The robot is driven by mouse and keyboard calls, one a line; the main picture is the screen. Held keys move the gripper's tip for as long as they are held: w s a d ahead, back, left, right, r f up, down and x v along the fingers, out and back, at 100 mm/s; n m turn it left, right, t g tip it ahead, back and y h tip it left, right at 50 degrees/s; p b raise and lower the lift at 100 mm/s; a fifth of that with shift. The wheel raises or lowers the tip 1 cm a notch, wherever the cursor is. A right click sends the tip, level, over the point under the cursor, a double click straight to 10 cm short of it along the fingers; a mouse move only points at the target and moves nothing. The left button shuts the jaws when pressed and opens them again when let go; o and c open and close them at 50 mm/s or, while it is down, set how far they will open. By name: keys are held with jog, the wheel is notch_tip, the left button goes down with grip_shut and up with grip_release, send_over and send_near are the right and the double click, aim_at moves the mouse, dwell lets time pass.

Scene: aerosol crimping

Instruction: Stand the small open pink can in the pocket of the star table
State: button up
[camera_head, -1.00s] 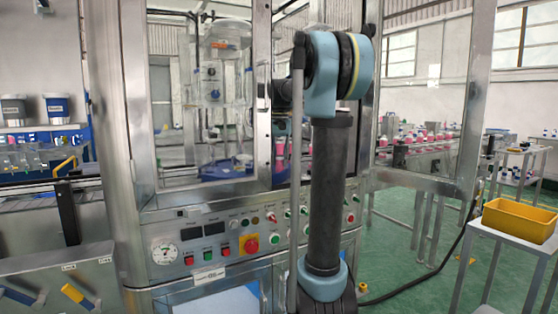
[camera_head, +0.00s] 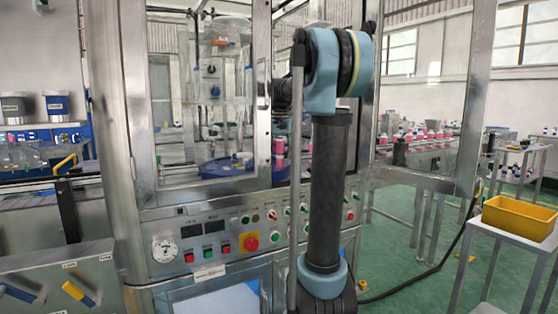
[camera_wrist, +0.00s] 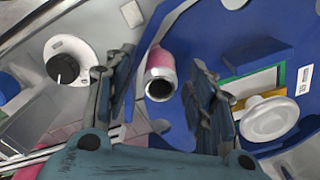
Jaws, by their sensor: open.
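The small pink can (camera_wrist: 161,59) shows in the wrist view with its silver neck and dark open mouth towards the camera. It stands at the blue star table (camera_wrist: 195,42); its base is hidden, so I cannot tell whether it is seated in a pocket. My gripper (camera_wrist: 162,88) is open, with one finger on each side of the can and a visible gap to both. In the head view the blue star table (camera_head: 222,168) shows inside the machine's opening. My gripper and the can cannot be made out there.
In the wrist view a white round part with a black knob (camera_wrist: 66,68) lies left of the fingers, and a white disc (camera_wrist: 268,118) lies right. The steel machine frame (camera_head: 118,120) surrounds the opening. A yellow tray (camera_head: 518,221) stands on a side table at right.

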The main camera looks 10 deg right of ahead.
notch_tip(320, 180, up, 12)
dwell(0.6)
jog(key=s+d+f+n+t+h, duration=0.1)
jog(key=s+d+f, duration=0.3)
jog(key=s+f, duration=0.45)
jog(key=s+d+f+n+t+h, duration=0.15)
jog(key=s+d+f, duration=0.25)
jog(key=s+f, duration=0.45)
jog(key=s+a+f, duration=0.2)
jog(key=s+f, duration=0.4)
jog(key=f, duration=0.1)
jog(key=s+a+f+n+y, duration=0.1)
jog(key=s+a+f, duration=0.2)
jog(key=s+f, duration=0.2)
jog(key=s+a+f+y, duration=0.1)
jog(key=s+a+f, duration=0.2)
jog(key=s+f, duration=0.3)
notch_tip(320, 180, down, 4)
jog(key=shift+s+f, duration=0.1)
jog(key=shift+s, duration=0.25)
jog(key=shift+y, duration=0.25)
jog(key=shift+w+a+f, duration=0.1)
jog(key=shift+w+f, duration=0.1)
jog(key=shift+w, duration=0.3)
